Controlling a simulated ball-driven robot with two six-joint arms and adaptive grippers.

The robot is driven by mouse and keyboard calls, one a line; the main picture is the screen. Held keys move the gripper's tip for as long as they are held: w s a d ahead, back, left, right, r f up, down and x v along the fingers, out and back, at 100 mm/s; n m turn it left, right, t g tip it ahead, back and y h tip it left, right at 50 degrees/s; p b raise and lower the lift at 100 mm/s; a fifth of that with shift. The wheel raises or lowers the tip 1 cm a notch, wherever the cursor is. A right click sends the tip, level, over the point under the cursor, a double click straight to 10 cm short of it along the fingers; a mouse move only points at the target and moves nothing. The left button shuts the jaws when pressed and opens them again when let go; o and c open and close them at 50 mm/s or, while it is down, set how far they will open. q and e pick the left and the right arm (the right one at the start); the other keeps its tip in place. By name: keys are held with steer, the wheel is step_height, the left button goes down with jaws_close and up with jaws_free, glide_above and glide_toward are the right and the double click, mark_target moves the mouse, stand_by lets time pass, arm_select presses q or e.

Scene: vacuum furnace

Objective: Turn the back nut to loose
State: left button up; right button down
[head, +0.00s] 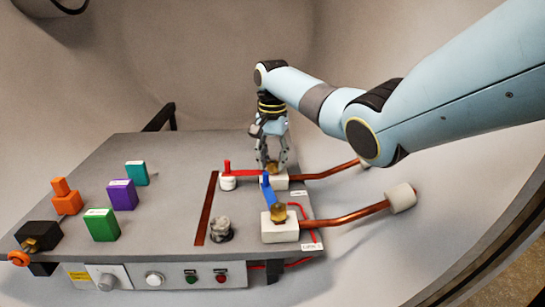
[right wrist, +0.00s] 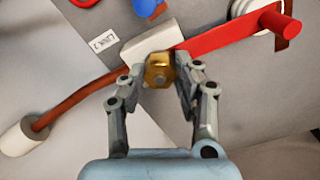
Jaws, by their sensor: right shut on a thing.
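The back nut is a brass hexagonal nut (head: 271,168) on a white block (head: 280,181), at the right rear of the grey panel; it also shows in the right wrist view (right wrist: 158,72). My right gripper (head: 272,157) points down over it and is shut on the nut, with one finger on each side (right wrist: 161,80). A red bar (head: 244,172) runs left from the nut to a white round post (head: 228,183). A copper rod (head: 332,171) leaves the block to the right. My left gripper is not in view.
A front brass nut (head: 278,212) with a blue bar (head: 267,188) sits on a nearer white block (head: 280,228), close to my right gripper. Purple (head: 122,195), green (head: 102,225) and teal (head: 136,173) blocks stand at the left. The grey panel (head: 170,215) has bare room between.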

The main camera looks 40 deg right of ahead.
steer(key=shift+r+n+p, duration=0.25)
steer(key=shift+n+p, duration=0.8)
steer(key=shift+n, duration=0.15)
steer(key=shift+n+p, duration=0.55)
steer(key=shift+n, duration=0.35)
steer(key=n+p, duration=0.1)
steer(key=n, duration=0.1)
steer(key=shift+f+n, duration=0.1)
steer(key=shift+n, duration=0.3)
steer(key=n+p, duration=0.1)
steer(key=n, duration=0.1)
steer(key=shift+n, duration=0.3)
steer(key=n+p, duration=0.1)
steer(key=n, duration=0.5)
steer(key=shift+n, duration=0.3)
steer(key=n, duration=0.3)
steer(key=shift+w+n, duration=0.1)
steer(key=shift+n, duration=1.8)
